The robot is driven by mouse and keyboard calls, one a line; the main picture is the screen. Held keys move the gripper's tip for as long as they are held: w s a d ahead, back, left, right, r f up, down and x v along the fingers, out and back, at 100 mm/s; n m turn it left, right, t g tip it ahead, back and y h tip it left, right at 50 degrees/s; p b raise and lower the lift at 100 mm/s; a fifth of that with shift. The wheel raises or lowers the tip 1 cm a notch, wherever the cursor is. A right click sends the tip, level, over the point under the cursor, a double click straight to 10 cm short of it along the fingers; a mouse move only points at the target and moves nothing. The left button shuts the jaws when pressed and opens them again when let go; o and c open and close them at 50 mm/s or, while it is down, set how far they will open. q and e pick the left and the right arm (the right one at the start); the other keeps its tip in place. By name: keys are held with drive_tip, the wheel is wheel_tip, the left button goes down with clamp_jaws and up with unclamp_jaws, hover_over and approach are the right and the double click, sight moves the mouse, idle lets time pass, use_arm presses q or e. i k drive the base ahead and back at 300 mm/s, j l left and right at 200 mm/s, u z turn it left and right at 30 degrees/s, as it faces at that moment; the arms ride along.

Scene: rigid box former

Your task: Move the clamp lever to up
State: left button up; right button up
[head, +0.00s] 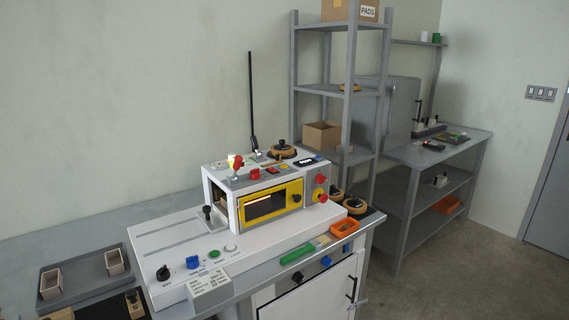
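A white box-forming machine (240,244) stands on the grey bench, with a yellow-framed window (270,205) in its front. No readable label marks the clamp lever. A short black-knobbed lever (208,213) stands roughly upright on the deck at the machine's left side. A red-handled lever (238,163) sticks up from the top left of the housing. A long thin black rod (252,100) rises nearly upright behind the machine. I cannot tell which of these is the clamp lever. Neither of my grippers shows in the head view.
The front deck carries a black knob (163,273), a blue knob (193,262), a green button (214,254) and a printed card (208,290). A red mushroom button (319,196) is on the right. A tray (85,272) with small boxes lies left. Shelving (298,90) stands behind.

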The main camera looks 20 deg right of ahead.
sight(238, 159)
drive_tip(key=i+j+z, duration=0.25)
drive_tip(key=i+z, duration=0.2)
drive_tip(key=i+j+z, duration=0.4)
drive_tip(key=i+j, duration=0.15)
drive_tip(key=j, duration=0.15)
drive_tip(key=i+j, duration=0.15)
drive_tip(key=j, duration=0.15)
drive_tip(key=z, duration=0.05)
